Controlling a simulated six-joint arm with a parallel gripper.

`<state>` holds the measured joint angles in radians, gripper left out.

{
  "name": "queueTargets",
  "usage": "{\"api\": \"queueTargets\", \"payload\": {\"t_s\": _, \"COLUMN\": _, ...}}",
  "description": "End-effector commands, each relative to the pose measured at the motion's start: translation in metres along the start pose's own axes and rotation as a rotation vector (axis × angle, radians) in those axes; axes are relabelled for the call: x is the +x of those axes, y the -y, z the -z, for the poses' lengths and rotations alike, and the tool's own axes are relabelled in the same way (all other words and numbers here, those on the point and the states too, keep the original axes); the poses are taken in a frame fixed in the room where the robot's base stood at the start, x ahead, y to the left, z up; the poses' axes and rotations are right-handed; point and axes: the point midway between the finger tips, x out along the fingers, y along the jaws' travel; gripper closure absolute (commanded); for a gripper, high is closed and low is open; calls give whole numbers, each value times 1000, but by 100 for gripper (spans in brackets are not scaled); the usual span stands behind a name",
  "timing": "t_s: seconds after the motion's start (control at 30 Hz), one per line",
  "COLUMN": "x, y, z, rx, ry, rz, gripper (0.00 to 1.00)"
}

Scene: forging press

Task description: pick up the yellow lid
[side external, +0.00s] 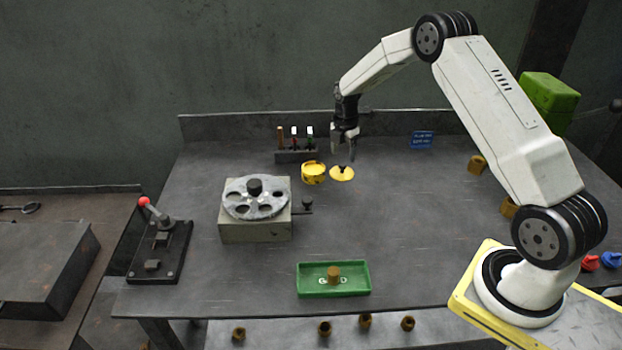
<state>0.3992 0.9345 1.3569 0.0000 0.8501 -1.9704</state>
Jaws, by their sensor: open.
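The yellow lid (341,174) is a flat round disc with a dark knob on top. It lies on the grey table, just right of a yellow round pot (313,173). My gripper (343,158) points down right above the lid, with its fingers apart and nothing seen between them. The fingertips are close to the lid's knob. Whether they touch it or stand around it I cannot tell from this view.
A rack (297,156) with several upright tools stands behind the pot. A grey block with a round holed plate (255,198) is at left. A green tray (312,290) holding a brown piece is in front. The table's middle right is clear.

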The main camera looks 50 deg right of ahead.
Motion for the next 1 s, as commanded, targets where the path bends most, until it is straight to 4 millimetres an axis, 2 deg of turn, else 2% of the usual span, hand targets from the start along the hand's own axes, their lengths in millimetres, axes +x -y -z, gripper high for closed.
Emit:
{"api": "queueTargets", "payload": {"t_s": 0.23, "x": 9, "y": 0, "z": 0, "rx": 0, "ry": -1, "rz": 1, "gripper": 25}}
{"api": "queueTargets", "payload": {"t_s": 0.6, "x": 48, "y": 0, "z": 0, "rx": 0, "ry": 0, "rz": 1, "gripper": 25}}
{"api": "queueTargets", "payload": {"t_s": 1.0, "x": 52, "y": 0, "z": 0, "rx": 0, "ry": 0, "rz": 0, "gripper": 25}}
